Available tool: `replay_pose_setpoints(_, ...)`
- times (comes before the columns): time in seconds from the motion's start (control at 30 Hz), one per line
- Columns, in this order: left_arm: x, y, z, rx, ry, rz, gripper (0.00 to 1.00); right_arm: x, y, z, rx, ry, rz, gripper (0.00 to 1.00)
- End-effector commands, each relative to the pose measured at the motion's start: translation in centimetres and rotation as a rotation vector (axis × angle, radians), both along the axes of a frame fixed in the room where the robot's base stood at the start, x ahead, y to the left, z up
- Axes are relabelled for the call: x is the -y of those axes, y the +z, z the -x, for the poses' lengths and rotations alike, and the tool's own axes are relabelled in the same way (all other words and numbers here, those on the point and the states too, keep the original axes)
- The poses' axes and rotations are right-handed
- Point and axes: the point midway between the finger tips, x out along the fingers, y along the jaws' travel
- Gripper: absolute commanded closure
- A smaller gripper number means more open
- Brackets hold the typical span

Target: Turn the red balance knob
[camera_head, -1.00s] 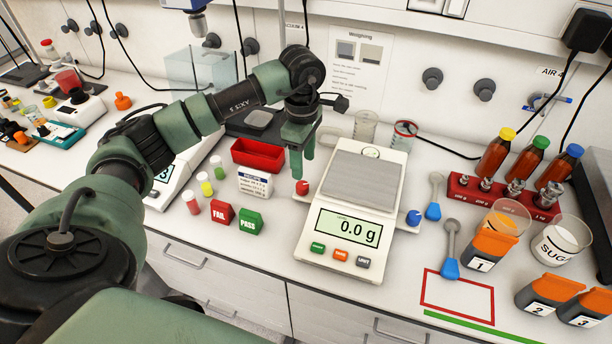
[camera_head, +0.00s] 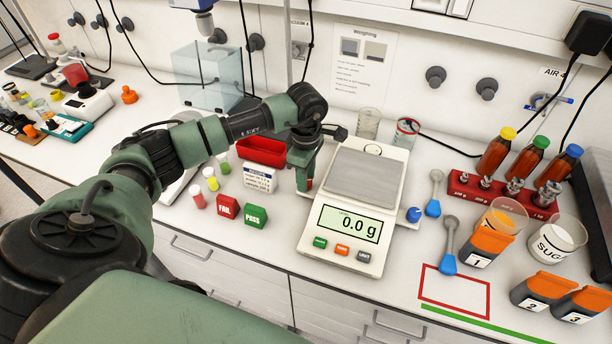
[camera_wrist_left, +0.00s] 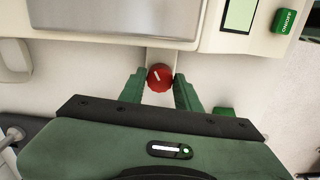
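The white balance (camera_head: 338,246) stands mid-counter with an empty grey pan and a display reading 0.0 g. Its red knob (camera_wrist_left: 160,77) sticks out from its side on a short stem and bears a white mark. In the head view only a little red of the knob (camera_head: 308,183) shows beside the fingers. My left gripper (camera_wrist_left: 159,84) is open, with one finger on each side of the knob. A small gap shows at the left finger; the right finger is very close, and contact is unclear. My right gripper is out of view.
A blue knob (camera_head: 413,215) sits on the balance's other side. The red tray (camera_head: 262,151), a labelled white box (camera_head: 259,179) and the FAIL (camera_head: 227,208) and PASS (camera_head: 256,215) blocks lie left of my gripper. The counter in front of the blocks is clear.

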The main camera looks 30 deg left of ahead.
Motion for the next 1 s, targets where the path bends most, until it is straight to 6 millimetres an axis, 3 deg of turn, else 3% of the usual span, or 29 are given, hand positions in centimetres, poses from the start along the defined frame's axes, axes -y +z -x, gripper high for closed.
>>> replay_pose_setpoints(0.03,0.0,0.0,0.0,0.000,0.000,0.000,0.84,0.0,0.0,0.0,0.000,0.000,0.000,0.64)
replay_pose_setpoints(0.1,0.0,0.0,0.0,0.000,0.000,0.000,1.00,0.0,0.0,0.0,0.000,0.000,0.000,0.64)
replay_pose_setpoints(0.53,0.0,-0.1,0.0,0.000,0.082,0.002,1.00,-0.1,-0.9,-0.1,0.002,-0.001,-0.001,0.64)
replay_pose_setpoints(1.0,0.0,-0.2,-0.1,0.003,0.456,0.002,1.00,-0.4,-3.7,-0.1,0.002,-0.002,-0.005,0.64)
